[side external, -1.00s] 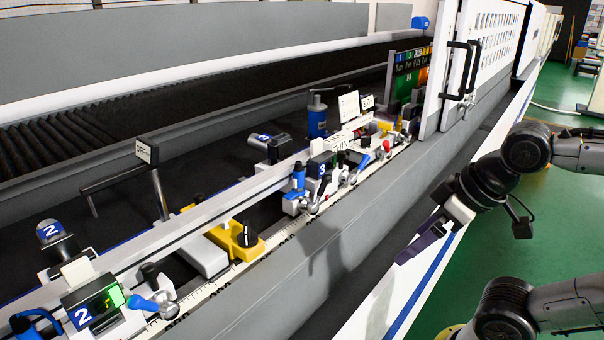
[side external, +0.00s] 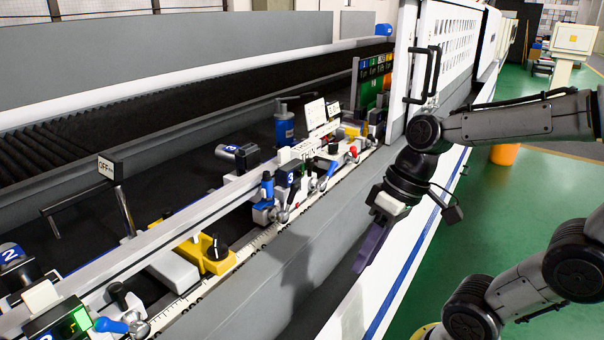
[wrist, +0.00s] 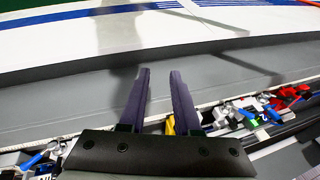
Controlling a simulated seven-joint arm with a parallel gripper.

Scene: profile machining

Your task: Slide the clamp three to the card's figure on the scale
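Clamp three (side external: 285,185), with a blue "3" plate and blue handle, sits on the rail in the middle of the side view. The white scale (side external: 248,248) with dark figures runs along the rail's near edge. White cards (side external: 315,113) stand behind the clamp, their writing too small to read. My gripper (side external: 364,262) hangs to the right of clamp three, apart from it, over the machine's near edge, with purple fingers pointing down. In the wrist view my gripper's two fingers (wrist: 158,72) are apart with nothing between them.
A yellow block (side external: 210,252) with a black knob lies between the clamps. A white door (side external: 445,60) with black handles rises behind my arm. The grey ledge (side external: 290,262) before the scale is bare.

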